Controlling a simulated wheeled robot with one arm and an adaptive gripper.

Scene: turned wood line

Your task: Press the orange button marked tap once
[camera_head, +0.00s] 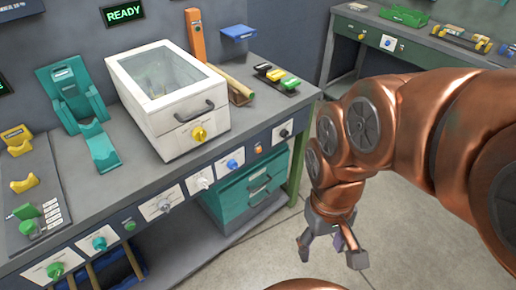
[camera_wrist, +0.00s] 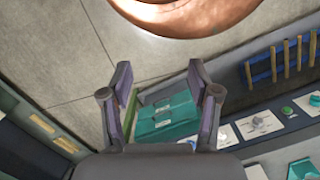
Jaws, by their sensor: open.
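A small orange button (camera_head: 258,149) sits on the dark front panel of the workbench (camera_head: 150,175). It lies between a blue knob (camera_head: 232,164) and a black knob (camera_head: 284,132). Its marking is too small to read. My gripper (camera_head: 331,253) hangs over the floor in front of the bench, to the right of and below the button in the head view, apart from it. Its fingers are spread and empty, as the wrist view also shows (camera_wrist: 160,75). I cannot make out the orange button in the wrist view.
A white box with a glass lid (camera_head: 165,90) and a teal stand (camera_head: 75,95) are on the bench. More knobs line the panel, with teal drawers (camera_head: 245,190) below. A green bench leg (camera_head: 298,160) stands near my arm. The floor (camera_head: 270,255) in front is clear.

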